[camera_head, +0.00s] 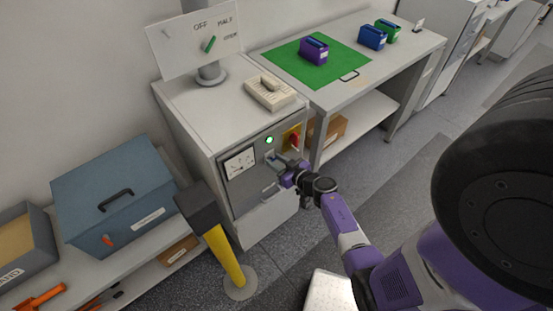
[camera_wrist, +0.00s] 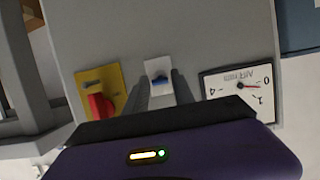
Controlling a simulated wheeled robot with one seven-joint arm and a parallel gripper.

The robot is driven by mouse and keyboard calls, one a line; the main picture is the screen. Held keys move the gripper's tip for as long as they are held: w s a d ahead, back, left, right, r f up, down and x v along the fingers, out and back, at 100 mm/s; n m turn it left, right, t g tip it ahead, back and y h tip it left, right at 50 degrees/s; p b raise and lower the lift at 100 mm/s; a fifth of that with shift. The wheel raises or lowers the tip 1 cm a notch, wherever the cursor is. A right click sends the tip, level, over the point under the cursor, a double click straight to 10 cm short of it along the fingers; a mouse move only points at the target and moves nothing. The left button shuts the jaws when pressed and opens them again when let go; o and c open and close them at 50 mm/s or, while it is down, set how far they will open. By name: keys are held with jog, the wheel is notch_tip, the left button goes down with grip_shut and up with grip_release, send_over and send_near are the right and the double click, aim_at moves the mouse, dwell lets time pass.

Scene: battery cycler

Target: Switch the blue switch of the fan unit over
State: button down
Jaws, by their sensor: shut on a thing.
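The fan unit (camera_head: 244,192) is a grey cabinet with a front panel, in the middle of the head view. Its blue switch (camera_wrist: 158,78) sits on a small white plate in the wrist view, between a red knob on a yellow plate and a dial gauge. My gripper (camera_wrist: 160,82) is at the front panel, its two grey fingers on either side of the switch, shut on it. In the head view my gripper (camera_head: 278,163) hides the switch. I cannot make out which way the switch is tilted.
The red knob (camera_head: 293,141) and the gauge (camera_head: 240,163) are close to my gripper. A yellow post with a dark top (camera_head: 226,255) stands in front on the left. A bench with a green mat (camera_head: 290,62) is behind right.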

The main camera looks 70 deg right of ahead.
jog(key=shift+w+d+r+g+y, duration=0.1)
jog(key=shift+r+g+y, duration=0.35)
jog(key=shift+g, duration=0.25)
jog(key=shift+w+g+y, duration=0.1)
jog(key=shift+g+y, duration=0.15)
jog(key=shift+g, duration=0.25)
jog(key=c, duration=1.1)
grip_release()
jog(key=shift+o, duration=0.2)
jog(key=v, duration=0.7)
jog(key=shift+s+r, duration=0.25)
jog(key=shift+s, duration=0.05)
